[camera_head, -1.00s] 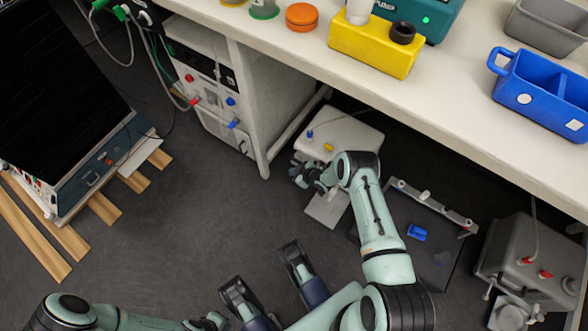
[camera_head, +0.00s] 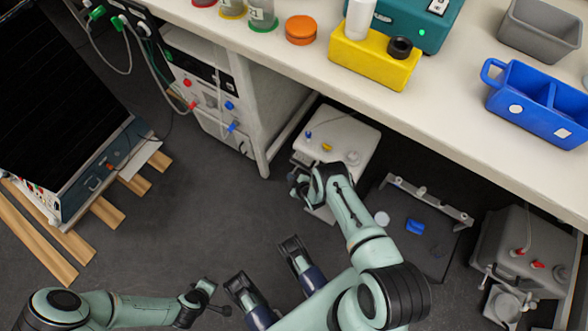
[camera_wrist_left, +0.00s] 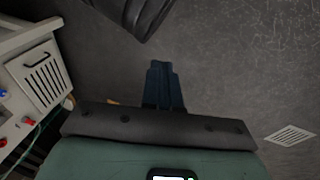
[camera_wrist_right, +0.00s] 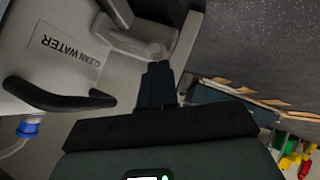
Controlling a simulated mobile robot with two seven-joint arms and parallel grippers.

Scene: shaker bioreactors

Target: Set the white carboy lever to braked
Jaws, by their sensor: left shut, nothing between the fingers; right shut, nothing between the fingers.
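The white carboy (camera_head: 355,133) stands on the floor under the bench, with blue and yellow fittings on top. It fills the left of the right wrist view (camera_wrist_right: 60,50), with "CLEAN WATER" lettering and a black handle (camera_wrist_right: 60,98). My right gripper (camera_head: 297,186) is beside its near left side, shut and empty. Its dark fingers (camera_wrist_right: 158,80) point at a pale, round-ended part (camera_wrist_right: 155,50) by the carboy's base; I cannot tell whether this is the lever or whether they touch. My left gripper (camera_head: 222,309) is shut and empty over the floor; its fingers (camera_wrist_left: 163,85) show in its wrist view.
The bench (camera_head: 300,65) overhangs the carboy. A white cabinet (camera_head: 215,100) stands to its left. Open floor (camera_head: 190,215) spreads at the left.

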